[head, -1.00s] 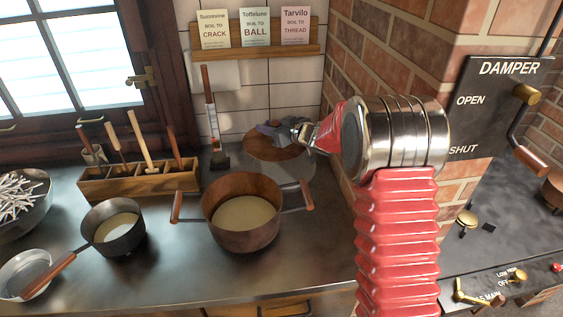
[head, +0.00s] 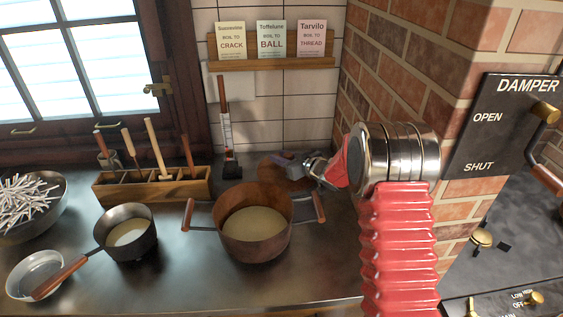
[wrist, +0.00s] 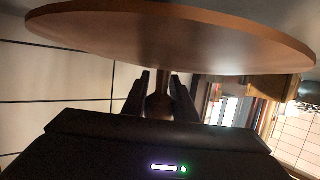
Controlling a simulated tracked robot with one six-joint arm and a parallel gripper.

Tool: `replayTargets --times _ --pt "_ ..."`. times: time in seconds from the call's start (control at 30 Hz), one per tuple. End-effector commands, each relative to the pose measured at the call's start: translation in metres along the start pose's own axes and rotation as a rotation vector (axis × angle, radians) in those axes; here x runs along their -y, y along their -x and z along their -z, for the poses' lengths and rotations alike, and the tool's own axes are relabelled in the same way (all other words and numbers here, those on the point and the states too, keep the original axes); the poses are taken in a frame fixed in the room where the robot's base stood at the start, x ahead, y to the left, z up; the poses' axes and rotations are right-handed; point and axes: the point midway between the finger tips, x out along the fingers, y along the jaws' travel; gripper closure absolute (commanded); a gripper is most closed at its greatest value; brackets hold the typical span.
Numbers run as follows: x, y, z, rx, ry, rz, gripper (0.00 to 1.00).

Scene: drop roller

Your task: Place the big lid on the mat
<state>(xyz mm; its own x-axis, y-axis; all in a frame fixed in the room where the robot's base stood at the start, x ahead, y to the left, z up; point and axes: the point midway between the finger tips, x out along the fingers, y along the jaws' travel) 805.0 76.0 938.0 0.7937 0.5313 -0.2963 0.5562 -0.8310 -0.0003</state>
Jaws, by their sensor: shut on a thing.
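The big lid (head: 268,173) is a brown, copper-coloured disc low behind the copper pot (head: 255,245) in the head view, partly hidden by the pot and my gripper. In the wrist view the lid (wrist: 170,35) spans the top as a wide disc. Its knob stem sits between the two dark fingers of my gripper (wrist: 160,88), which is shut on it. My gripper (head: 292,168) also shows at the back right of the counter. A greyish patch lies just behind the pot's right handle; I cannot tell whether it is the mat.
The copper pot of pale liquid stands close in front of the lid. A dark saucepan (head: 127,247), a wooden tool holder (head: 150,187) and a thermometer (head: 228,140) stand left. The brick wall (head: 380,85) is close on the right. Bare counter (head: 190,285) lies in front.

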Motion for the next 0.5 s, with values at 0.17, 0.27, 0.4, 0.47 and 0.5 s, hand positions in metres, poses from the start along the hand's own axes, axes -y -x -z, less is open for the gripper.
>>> replayTargets --times 0.17,0.27,0.4,0.47,0.5 --pt "-0.001 -0.005 -0.016 -0.001 0.0 -0.001 1.0" --pt "-0.001 -0.005 -0.016 -0.002 0.001 -0.001 1.0" --pt "-0.001 -0.005 -0.016 -0.002 0.001 -0.001 1.0" --pt "-0.001 -0.005 -0.017 -0.002 0.001 -0.001 1.0" --pt "-0.001 -0.005 -0.018 -0.001 0.001 -0.001 1.0"
